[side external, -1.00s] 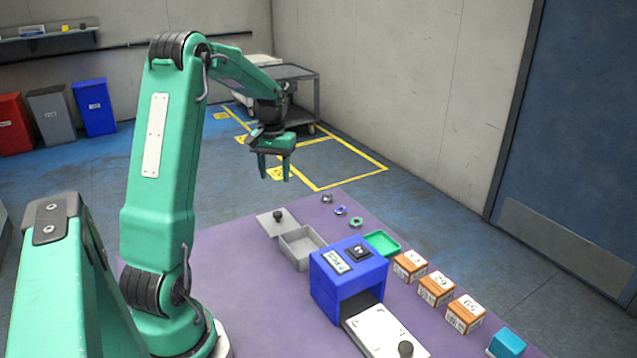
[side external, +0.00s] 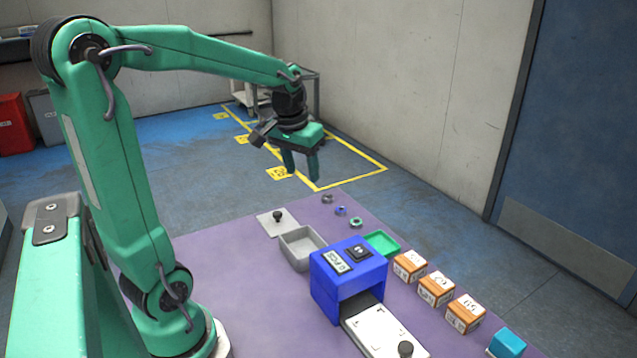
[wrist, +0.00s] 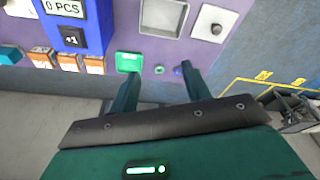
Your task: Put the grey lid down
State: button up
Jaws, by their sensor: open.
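The grey lid (side external: 277,221) with a black knob lies flat on the purple table, just behind and left of the open grey box (side external: 302,248). In the wrist view the lid (wrist: 211,24) is at the top right, beside the grey box (wrist: 163,17). My gripper (side external: 301,176) is open and empty, in the air above the far part of the table, to the right of the lid in the side view. The wrist view shows its two fingers (wrist: 160,88) apart with nothing between them.
A blue scanner (side external: 348,280) with a white slide plate (side external: 382,334) stands at the front. A green tray (side external: 383,244), several labelled boxes (side external: 437,289) and a teal block (side external: 506,344) stand to the right. Small rings (side external: 341,211) lie near the far edge. The table's left is clear.

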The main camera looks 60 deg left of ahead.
jog(key=s+d+r+m+t+h, duration=0.1)
jog(key=s+d+m+t, duration=0.2)
jog(key=s+d, duration=0.7)
jog(key=d+m, duration=0.2)
jog(key=d, duration=0.2)
jog(key=shift+s+d, duration=0.25)
